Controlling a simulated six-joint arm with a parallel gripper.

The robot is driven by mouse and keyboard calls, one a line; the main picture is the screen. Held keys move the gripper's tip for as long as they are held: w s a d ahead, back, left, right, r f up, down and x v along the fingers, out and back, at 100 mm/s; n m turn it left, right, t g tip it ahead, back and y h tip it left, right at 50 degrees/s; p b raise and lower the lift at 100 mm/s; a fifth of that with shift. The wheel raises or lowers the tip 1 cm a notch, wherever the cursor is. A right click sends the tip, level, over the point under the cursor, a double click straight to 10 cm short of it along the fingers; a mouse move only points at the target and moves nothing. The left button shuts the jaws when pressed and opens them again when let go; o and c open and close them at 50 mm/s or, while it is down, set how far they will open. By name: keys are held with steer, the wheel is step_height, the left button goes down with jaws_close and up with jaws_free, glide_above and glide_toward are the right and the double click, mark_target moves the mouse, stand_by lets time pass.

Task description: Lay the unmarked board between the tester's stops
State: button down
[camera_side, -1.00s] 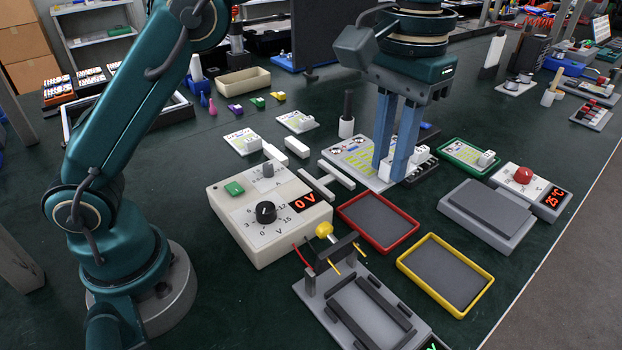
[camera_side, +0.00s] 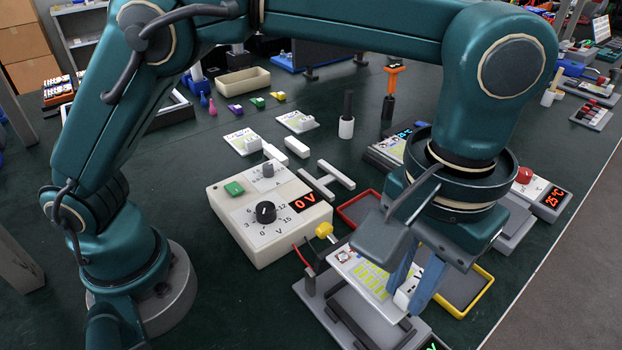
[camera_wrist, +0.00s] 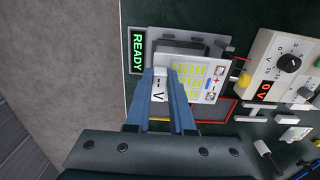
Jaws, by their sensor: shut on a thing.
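My gripper (camera_side: 408,292) is shut on the white connector block of a white board (camera_side: 362,272) with rows of yellow-green cells. In the wrist view the block sits between the blue fingers (camera_wrist: 161,100), and the board (camera_wrist: 194,80) extends to the right of them. The tester (camera_side: 322,312) is a grey base with dark bar stops and a yellow-knobbed lever (camera_side: 324,231). The board appears raised over the tester and covers part of it. In the wrist view the tester's dark stops (camera_wrist: 184,46) show beyond the board, beside a green READY display (camera_wrist: 138,51).
A supply box (camera_side: 265,222) with a dial and red 0 V readout stands left of the tester. Red (camera_side: 352,210) and yellow (camera_side: 483,289) trays lie beside it, partly hidden by my arm. Another board (camera_side: 392,148) lies on a dark holder behind.

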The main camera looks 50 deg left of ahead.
steer(key=shift+f, duration=4.2)
steer(key=shift+f, duration=0.7)
steer(key=c, duration=0.7)
jaws_free()
steer(key=shift+r, duration=0.1)
